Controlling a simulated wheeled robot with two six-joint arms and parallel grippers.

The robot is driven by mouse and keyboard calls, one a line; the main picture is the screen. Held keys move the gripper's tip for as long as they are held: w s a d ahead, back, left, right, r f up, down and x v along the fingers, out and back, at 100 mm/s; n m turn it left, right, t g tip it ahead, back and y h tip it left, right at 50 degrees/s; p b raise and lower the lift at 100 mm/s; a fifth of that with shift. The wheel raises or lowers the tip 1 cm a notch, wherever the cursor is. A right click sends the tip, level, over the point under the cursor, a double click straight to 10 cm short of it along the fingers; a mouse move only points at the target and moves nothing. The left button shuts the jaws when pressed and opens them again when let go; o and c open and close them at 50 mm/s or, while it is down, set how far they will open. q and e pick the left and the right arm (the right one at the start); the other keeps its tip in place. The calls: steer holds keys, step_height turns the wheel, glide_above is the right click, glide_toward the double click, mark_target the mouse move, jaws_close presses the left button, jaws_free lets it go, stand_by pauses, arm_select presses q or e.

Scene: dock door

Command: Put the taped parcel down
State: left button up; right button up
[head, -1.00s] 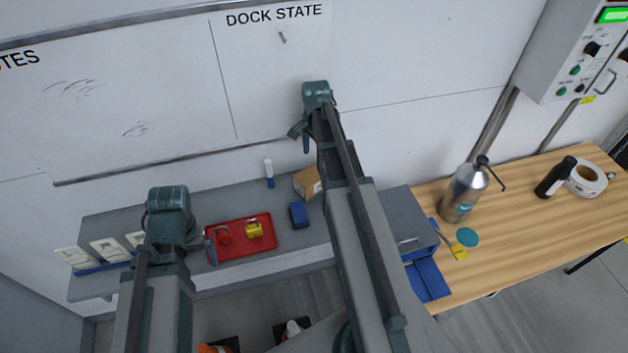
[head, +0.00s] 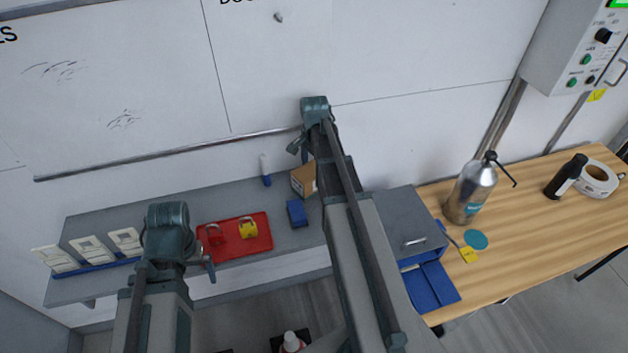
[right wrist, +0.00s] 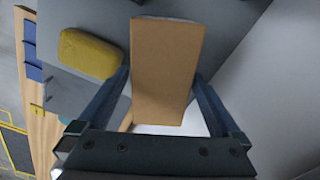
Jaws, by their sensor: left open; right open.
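The taped parcel is a small brown cardboard box (head: 304,179) on the grey wall shelf (head: 230,188), partly hidden by my right arm. In the right wrist view the parcel (right wrist: 166,72) fills the space between the fingers; no tape shows on the face in view. My right gripper (head: 298,149) is open, just above the parcel in the head view, with one finger on each side of it in the wrist view (right wrist: 161,76). I cannot tell whether the fingers touch it. My left gripper (head: 209,267) is open, mostly hidden by its arm, near the red tray's left side.
The red tray (head: 262,243) holds a red and a yellow padlock. A blue block (head: 297,213) and a white-and-blue marker (head: 265,171) lie near the parcel. A wooden bench (head: 530,225) stands at right.

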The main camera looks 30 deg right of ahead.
step_height(320, 180, down, 5)
steer(key=b, duration=0.4)
steer(key=shift+w+b, duration=0.1)
steer(key=shift+b, duration=0.3)
steer(key=c, duration=1.6)
